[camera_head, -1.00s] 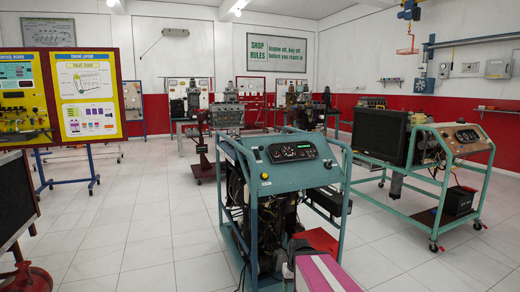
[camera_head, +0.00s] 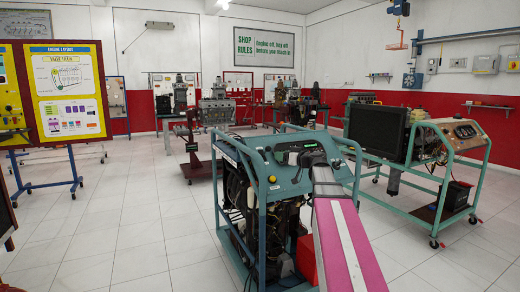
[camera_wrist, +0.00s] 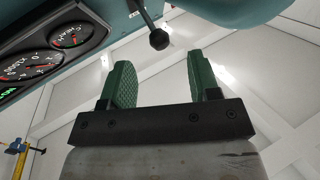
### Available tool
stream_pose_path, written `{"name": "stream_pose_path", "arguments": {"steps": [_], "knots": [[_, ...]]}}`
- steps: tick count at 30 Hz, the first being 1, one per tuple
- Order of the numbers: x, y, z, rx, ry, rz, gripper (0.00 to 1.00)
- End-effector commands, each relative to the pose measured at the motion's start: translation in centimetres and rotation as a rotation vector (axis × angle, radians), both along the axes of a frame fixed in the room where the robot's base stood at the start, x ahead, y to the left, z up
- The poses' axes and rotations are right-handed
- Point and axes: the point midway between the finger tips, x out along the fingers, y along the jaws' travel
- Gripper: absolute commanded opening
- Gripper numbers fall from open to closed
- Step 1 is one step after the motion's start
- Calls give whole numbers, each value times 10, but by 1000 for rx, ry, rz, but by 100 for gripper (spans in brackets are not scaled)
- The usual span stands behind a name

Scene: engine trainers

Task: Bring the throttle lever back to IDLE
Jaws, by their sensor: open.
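The throttle lever (camera_wrist: 158,39) shows in the wrist view as a thin dark rod with a round black knob, hanging from a teal surface at the top of the picture. My gripper (camera_wrist: 158,62) is open, with two green ridged fingers. The knob appears just past the fingertips, roughly in line with the gap between them; I see no contact. The gauge panel (camera_wrist: 45,50) is at upper left. In the head view my arm reaches to the console of the teal engine trainer (camera_head: 262,170) and hides part of it. I cannot make out the lever there.
A second teal trainer (camera_head: 461,150) with a black radiator (camera_head: 377,132) stands to the right. An engine on a red stand (camera_head: 202,160) is behind. A yellow display board (camera_head: 68,92) is at left. The tiled floor at left (camera_head: 130,220) is clear.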

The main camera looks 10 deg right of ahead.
Motion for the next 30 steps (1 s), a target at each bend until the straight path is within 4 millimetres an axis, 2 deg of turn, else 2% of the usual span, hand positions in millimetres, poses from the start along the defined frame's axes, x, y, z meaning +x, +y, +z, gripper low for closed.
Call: {"name": "stream_pose_path", "arguments": {"steps": [1,5,21,30], "knots": [[2,-4,9,5,-23,-5,56],[7,-3,15,8,-43,-8,56],[71,52,14,9,-39,-6,56],[84,65,13,9,-39,-7,56]]}}
